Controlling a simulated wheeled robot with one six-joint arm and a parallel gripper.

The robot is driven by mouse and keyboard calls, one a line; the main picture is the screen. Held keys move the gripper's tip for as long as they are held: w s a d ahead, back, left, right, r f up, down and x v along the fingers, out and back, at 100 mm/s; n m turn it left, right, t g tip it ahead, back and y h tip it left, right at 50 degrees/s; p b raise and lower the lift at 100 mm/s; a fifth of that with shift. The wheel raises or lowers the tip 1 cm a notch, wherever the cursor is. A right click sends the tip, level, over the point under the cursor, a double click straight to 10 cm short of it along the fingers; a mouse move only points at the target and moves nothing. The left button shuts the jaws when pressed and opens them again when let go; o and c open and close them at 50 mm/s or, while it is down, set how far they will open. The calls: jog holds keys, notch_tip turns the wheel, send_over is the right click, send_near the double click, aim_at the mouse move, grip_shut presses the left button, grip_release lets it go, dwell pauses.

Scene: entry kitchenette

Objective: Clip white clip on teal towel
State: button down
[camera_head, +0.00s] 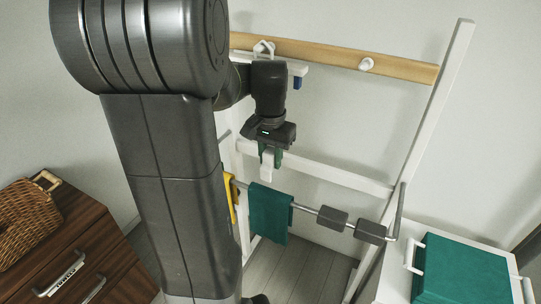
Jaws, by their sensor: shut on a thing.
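My gripper (270,153) points down in the upper middle of the view, its green fingers shut on the white clip (267,171). The white clip hangs below the fingers, just above the top edge of the teal towel (269,213) in the picture. The teal towel is draped over a thin metal rail (304,209). A small gap shows between clip and towel; I cannot tell their depth offset. My arm hides part of the rack to the left.
A yellow item (231,195) hangs left of the towel. Two dark grey blocks (332,218) (370,232) sit on the rail to its right. A white rack post (437,110) rises at right.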

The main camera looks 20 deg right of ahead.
jog(key=b, duration=0.3)
send_over(271, 191)
jog(key=shift+f, duration=2.5)
jog(key=shift+f+b, duration=1.5)
jog(key=shift+f, duration=0.7)
jog(key=c, duration=1.1)
grip_release()
jog(key=shift+o, duration=0.2)
jog(key=shift+r, duration=0.2)
notch_tip(271, 191, up, 14)
jog(key=shift+f+p, duration=0.25)
jog(key=shift+p, duration=0.05)
notch_tip(271, 191, up, 7)
jog(key=p, duration=0.7)
jog(key=shift+r, duration=0.1)
